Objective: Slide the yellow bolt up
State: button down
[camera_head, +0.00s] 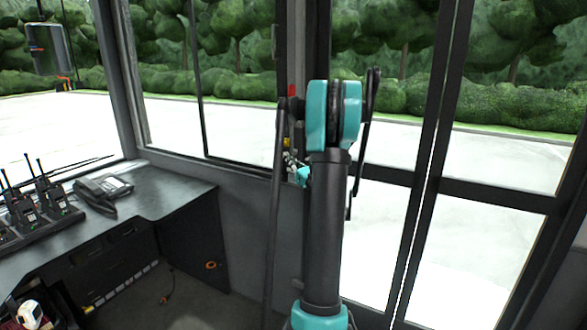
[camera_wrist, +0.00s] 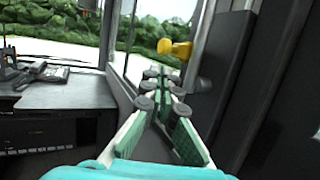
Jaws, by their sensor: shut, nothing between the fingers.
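The yellow bolt (camera_wrist: 178,48) shows in the wrist view as a rounded yellow knob on the dark frame beside the window, just beyond and above my fingertips. In the head view a small yellow patch of the bolt (camera_head: 287,142) shows on the post left of my arm, partly hidden. My gripper (camera_wrist: 162,76) is shut and empty, its fingers converging below the bolt with a small visible gap to it. In the head view my gripper (camera_head: 292,160) is small and partly hidden behind my arm, close to the post.
A dark desk (camera_head: 175,188) with radios (camera_head: 45,200) and a telephone (camera_head: 103,190) stands at the left. A red item (camera_head: 292,90) is on the post above the bolt. Glass doors (camera_head: 480,240) with dark frames fill the right. Bare floor lies between desk and doors.

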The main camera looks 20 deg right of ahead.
aim_at(282, 144)
jog(key=shift+w+a+r, duration=0.1)
jog(key=shift+w+r, duration=0.35)
jog(key=shift+r, duration=0.25)
jog(key=shift+w+r, duration=0.2)
jog(key=shift+r, duration=1.15)
jog(key=shift+f, duration=0.1)
